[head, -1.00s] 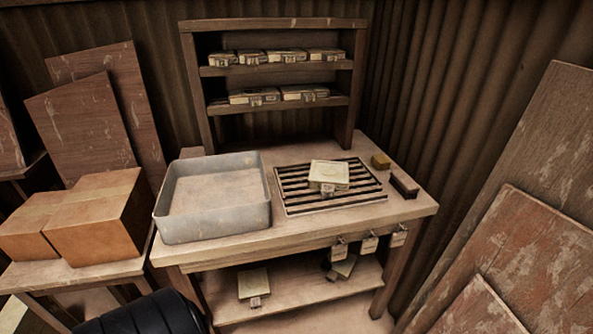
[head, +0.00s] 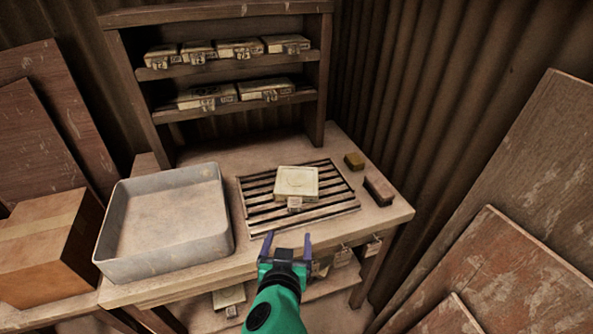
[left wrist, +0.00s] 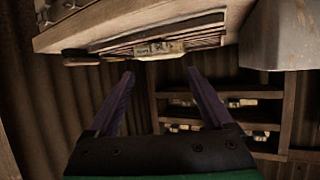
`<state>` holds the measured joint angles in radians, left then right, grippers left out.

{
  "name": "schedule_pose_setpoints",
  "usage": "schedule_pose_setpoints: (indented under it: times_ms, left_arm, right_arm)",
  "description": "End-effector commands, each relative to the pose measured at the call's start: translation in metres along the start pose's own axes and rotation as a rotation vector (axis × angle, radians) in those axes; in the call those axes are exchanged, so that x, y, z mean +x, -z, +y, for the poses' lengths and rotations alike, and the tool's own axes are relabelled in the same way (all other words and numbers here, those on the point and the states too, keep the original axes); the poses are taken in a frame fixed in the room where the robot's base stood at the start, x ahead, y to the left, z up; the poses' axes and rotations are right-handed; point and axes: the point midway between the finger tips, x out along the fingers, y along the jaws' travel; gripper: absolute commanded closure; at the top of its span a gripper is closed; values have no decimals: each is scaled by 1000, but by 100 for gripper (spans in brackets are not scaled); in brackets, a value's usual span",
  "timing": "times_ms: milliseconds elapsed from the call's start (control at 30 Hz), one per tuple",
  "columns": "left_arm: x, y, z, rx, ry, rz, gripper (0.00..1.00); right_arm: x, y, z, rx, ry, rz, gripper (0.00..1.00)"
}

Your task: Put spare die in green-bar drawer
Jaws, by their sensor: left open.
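A pale, square, tagged block (head: 297,183), which may be the die, lies on the dark slatted rack (head: 252,226) on the workbench. It also shows in the left wrist view (left wrist: 160,48). Similar pale tagged blocks (head: 239,48) stand on the shelves behind. I cannot tell which one is the spare die. My left gripper (head: 288,239) is open and empty, at the bench's front edge, nearer to me than the rack and apart from the block. Its two fingers also show in the left wrist view (left wrist: 160,74). No green-bar drawer can be made out. My right gripper is out of view.
A grey metal tray (head: 228,213) stands left of the rack. A small yellowish block (head: 354,160) and a dark brush-like block (head: 379,190) lie to its right. Tags (head: 343,257) hang under the bench's front edge.

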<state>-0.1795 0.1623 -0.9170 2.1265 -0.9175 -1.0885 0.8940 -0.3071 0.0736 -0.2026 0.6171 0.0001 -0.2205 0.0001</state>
Motion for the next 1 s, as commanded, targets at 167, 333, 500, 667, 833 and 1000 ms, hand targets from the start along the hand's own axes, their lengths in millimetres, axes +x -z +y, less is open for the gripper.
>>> schedule_pose_setpoints:
  times_ms: [167,333,500,667,833,1000]
  left_arm:
    - [21,12,-1,-18,7,20,15]
    - [67,13,-2,-18,7,19,15]
    - [90,12,-1,-19,4,17,15]
    - [118,13,1,-16,6,18,15]
    - [139,10,2,-19,3,16,15]
    - [139,9,2,-20,2,15,15]
  right_arm:
    - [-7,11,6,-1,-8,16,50]
    - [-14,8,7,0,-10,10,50]
    - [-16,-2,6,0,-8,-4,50]
    - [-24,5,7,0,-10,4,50]
    - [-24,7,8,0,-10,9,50]
    - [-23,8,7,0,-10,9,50]
